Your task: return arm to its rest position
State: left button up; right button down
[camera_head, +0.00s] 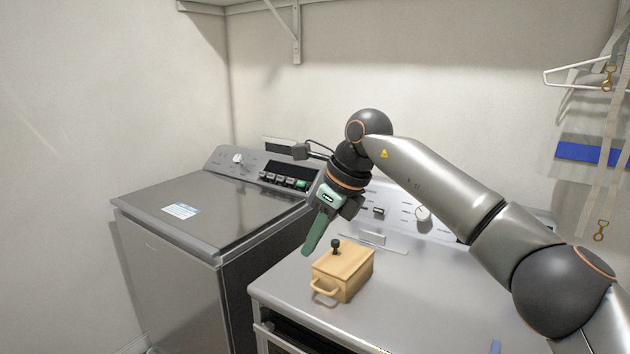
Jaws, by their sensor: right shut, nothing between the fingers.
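My right arm comes in from the right, its elbow raised. My right gripper (312,245) hangs down with its green fingers shut and empty. In the picture it is just left of and above a small wooden box (340,285). The box has a dark knob on its lid and a handle on its front. It stands on the dryer top (400,310). A gap shows between the fingertips and the box, but the depth is hard to judge. My left gripper is not in view.
A topload washer (200,215) with its lid closed stands at the left, its control panel behind. The dryer's panel with a dial (423,213) is behind my arm. A wall shelf bracket (290,30) is above. A hanger and straps (590,78) hang at the right.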

jog(key=s+a+f+m+g+y, duration=0.2)
jog(key=s+a+f+y, duration=0.2)
jog(key=a+y, duration=0.25)
jog(key=s+a+f+m+g+y, duration=0.2)
jog(key=s+a+f+y, duration=0.3)
jog(key=a, duration=0.2)
jog(key=s+d+f+m+t+h, duration=0.1)
jog(key=d+f+m+t+h, duration=0.2)
jog(key=d+f+m+t, duration=0.95)
jog(key=d+f+m+t+h, duration=0.4)
jog(key=d+f+m+t, duration=0.15)
jog(key=m, duration=1.45)
jog(key=s+d+f+m+g+h, duration=0.3)
jog(key=s+d+f+m, duration=0.2)
jog(key=s+f, duration=0.4)
jog(key=s+d+f+m+g+h, duration=0.3)
jog(key=s+d+f+m, duration=0.2)
jog(key=s, duration=0.6)
notch_tip(320, 180, down, 4)
jog(key=d, duration=0.2)
jog(key=shift+s+d, duration=0.35)
jog(key=shift+s, duration=0.05)
jog(key=shift+r+h, duration=0.1)
jog(key=shift+h, duration=0.15)
